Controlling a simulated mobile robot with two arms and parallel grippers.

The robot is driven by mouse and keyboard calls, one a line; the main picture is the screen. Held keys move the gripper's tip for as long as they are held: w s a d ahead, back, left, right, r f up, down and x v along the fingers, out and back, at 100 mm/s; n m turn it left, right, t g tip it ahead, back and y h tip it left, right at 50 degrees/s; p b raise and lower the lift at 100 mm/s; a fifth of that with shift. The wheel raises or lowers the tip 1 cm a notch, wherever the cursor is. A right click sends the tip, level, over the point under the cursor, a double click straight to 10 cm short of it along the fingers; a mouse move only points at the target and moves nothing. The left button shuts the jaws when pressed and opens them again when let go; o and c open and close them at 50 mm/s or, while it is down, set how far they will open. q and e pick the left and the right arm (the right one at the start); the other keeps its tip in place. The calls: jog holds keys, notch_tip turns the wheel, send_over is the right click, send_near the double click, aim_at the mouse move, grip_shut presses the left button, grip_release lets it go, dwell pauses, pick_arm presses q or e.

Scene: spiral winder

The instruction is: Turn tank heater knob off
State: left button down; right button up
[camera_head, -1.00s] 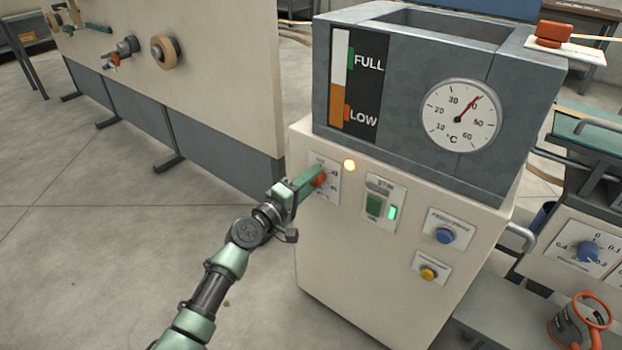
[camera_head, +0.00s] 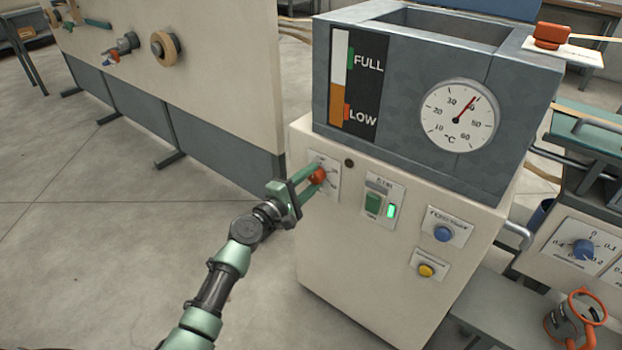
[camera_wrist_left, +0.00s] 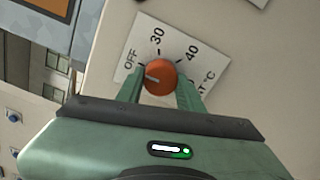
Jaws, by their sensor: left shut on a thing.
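The orange tank heater knob (camera_head: 318,176) sits on a white dial plate on the front of the cream cabinet, below the grey tank. In the left wrist view the knob (camera_wrist_left: 160,77) shows its pale pointer line aimed left, toward the OFF mark (camera_wrist_left: 131,60). My left gripper (camera_head: 308,184) is shut on the knob, with one green finger on each side of it. The small indicator lamp (camera_head: 349,163) beside the dial plate is dark. My right gripper is not in view.
Right of the knob are a green STIR switch (camera_head: 373,203) with a lit green lamp, a blue button (camera_head: 444,234) and a yellow button (camera_head: 427,270). The tank's thermometer (camera_head: 458,116) is above. Open floor lies to the left.

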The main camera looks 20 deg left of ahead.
pick_arm(q)
jog(key=shift+f, duration=0.1)
jog(key=c, duration=0.9)
grip_release()
jog(key=shift+s, duration=0.1)
jog(key=shift+s+a, duration=0.2)
jog(key=shift+s, duration=0.15)
jog(key=v, duration=0.7)
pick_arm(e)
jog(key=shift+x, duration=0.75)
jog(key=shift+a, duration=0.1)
